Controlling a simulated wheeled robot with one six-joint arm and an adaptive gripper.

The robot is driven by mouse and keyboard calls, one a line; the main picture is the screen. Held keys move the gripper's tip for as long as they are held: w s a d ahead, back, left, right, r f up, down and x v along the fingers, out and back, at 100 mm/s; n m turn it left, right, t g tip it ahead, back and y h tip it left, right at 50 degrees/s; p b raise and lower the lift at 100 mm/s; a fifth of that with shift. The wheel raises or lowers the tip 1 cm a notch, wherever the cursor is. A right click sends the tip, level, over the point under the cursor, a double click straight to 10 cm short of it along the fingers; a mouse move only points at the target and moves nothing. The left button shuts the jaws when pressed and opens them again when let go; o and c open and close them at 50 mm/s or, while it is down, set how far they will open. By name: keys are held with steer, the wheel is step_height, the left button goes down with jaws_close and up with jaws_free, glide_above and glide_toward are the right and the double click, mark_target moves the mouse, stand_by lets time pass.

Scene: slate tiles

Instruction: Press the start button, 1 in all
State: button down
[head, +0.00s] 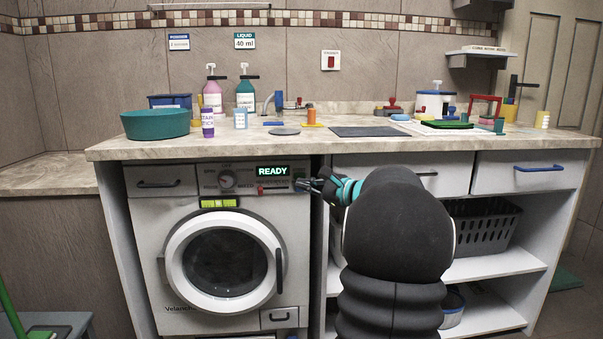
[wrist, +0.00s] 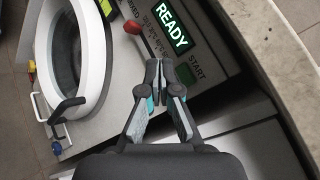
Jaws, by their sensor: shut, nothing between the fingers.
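The white washing machine (head: 150,240) stands under the counter, with its round door shut. Its lit display (head: 272,171) reads READY and also shows in the wrist view (wrist: 172,27). In the wrist view, a dark green start button (wrist: 186,75) sits beside START lettering, below the display. My gripper (wrist: 160,65) is shut and empty, its tips close to the left of the button. Whether they touch the panel cannot be told. In the head view my gripper (head: 302,184) is at the right end of the panel, and the button is not clearly visible.
Bottles and a teal basin (head: 155,124) stand on the counter.

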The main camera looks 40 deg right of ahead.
mark_target(300, 176)
steer(key=shift+w+d+p, duration=0.2)
steer(key=shift+w+d, duration=0.25)
steer(key=shift+w, duration=0.25)
steer(key=shift+w+d+p, duration=0.2)
steer(key=shift+w+d, duration=0.2)
steer(key=shift+w, duration=0.3)
steer(key=shift+w, duration=0.1)
stand_by(0.4)
steer(key=shift+w+d, duration=0.2)
steer(key=shift+w, duration=0.15)
